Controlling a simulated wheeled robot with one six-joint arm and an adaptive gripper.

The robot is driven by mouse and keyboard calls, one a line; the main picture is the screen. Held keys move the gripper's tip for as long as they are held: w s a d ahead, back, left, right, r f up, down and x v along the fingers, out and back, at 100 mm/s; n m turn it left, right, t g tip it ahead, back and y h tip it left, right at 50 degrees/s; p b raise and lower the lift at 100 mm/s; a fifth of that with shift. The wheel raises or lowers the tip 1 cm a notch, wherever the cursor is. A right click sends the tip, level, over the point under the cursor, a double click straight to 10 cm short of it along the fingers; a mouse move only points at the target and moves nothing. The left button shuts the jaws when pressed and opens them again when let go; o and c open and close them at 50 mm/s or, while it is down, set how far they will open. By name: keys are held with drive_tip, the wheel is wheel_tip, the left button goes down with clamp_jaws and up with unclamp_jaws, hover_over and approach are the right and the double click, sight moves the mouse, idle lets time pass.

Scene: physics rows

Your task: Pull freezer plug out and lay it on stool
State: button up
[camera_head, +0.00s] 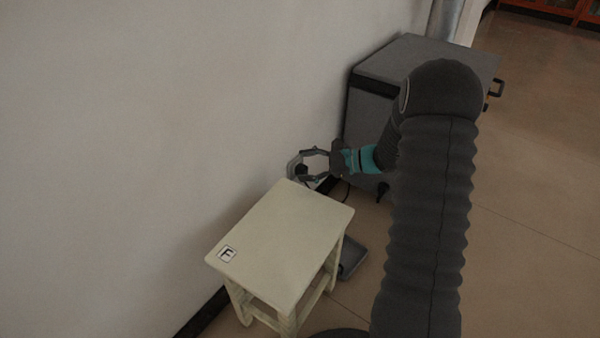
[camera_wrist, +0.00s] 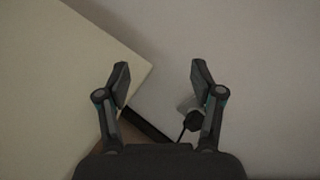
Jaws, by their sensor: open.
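The freezer (camera_head: 375,118) is a grey box against the wall. The plug (camera_head: 301,170) is a small dark piece at a pale wall socket, low on the wall behind the stool. In the wrist view the plug (camera_wrist: 193,121) shows beside the right finger, partly hidden by it, with a dark cord running down. The cream stool (camera_head: 285,228) stands in front, its top bare except for a label. My gripper (camera_head: 297,165) is open at the wall around the plug area in the head view; in the wrist view its fingertips (camera_wrist: 160,76) have nothing between them.
The stool top's corner (camera_wrist: 70,80) lies close by my left finger in the wrist view. A dark flat object (camera_head: 351,258) is on the floor beside the stool. The wall (camera_head: 150,120) runs along the left; open floor (camera_head: 530,200) lies to the right.

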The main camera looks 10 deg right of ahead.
sight(306, 172)
drive_tip(key=w+d+f+m+t, duration=0.4)
drive_tip(key=f+m, duration=0.1)
drive_tip(key=f, duration=0.3)
drive_tip(key=w+d+f+m+t+h+b, duration=0.1)
drive_tip(key=w+d+f+m+t, duration=0.2)
drive_tip(key=f, duration=0.5)
drive_tip(key=shift+w+d+m+t, duration=0.4)
drive_tip(key=shift+w+d+m, duration=0.15)
drive_tip(key=shift+m, duration=0.55)
drive_tip(key=b+x, duration=0.1)
drive_tip(key=x, duration=0.6)
drive_tip(key=shift+w+a+f+b, duration=0.15)
drive_tip(key=shift+b, duration=0.2)
drive_tip(key=shift+w+a, duration=0.5)
drive_tip(key=shift+w, duration=0.05)
drive_tip(key=shift+b, duration=0.8)
clamp_jaws()
